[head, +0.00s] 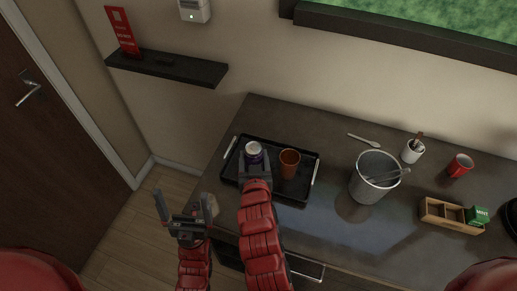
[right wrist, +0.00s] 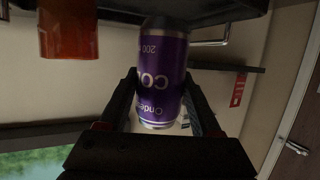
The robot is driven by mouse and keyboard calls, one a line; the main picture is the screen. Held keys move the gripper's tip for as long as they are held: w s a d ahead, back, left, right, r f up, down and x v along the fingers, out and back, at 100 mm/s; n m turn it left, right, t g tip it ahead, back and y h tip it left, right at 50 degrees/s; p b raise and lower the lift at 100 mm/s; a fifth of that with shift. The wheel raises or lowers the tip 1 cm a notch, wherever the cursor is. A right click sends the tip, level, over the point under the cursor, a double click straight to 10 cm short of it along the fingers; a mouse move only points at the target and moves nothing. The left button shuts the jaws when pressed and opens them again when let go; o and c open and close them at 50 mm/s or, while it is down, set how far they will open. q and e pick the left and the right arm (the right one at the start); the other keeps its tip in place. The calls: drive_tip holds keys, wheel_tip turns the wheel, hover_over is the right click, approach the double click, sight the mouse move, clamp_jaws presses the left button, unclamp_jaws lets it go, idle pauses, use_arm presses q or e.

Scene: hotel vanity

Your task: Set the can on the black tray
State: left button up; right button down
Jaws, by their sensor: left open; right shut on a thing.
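The purple can (head: 253,150) with a silver top is upright over the left part of the black tray (head: 292,197). My right gripper (head: 254,165) is shut around the can. The right wrist view, which is upside down, shows the can (right wrist: 162,78) with white lettering between both fingers. Its base is close to the dark tray surface; I cannot tell whether it touches. My left gripper (head: 183,198) is open and empty, off the counter's left front edge.
An orange cup (head: 290,163) stands on the tray just right of the can. A wall shelf (head: 165,68) is at upper left.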

drive_tip(key=w, duration=0.2)
drive_tip(key=w+d+p, duration=0.1)
drive_tip(key=w, duration=0.1)
drive_tip(key=shift+w, duration=0.1)
drive_tip(key=shift+w+f, duration=0.1)
drive_tip(key=shift+w, duration=0.15)
drive_tip(key=f+p, duration=0.2)
drive_tip(key=f, duration=0.1)
drive_tip(key=shift+w+d, duration=0.1)
drive_tip(key=shift+w, duration=0.1)
drive_tip(key=shift+f, duration=0.35)
drive_tip(key=shift+f, duration=0.1)
drive_tip(key=shift+f, duration=0.1)
drive_tip(key=shift+c, duration=0.4)
unclamp_jaws()
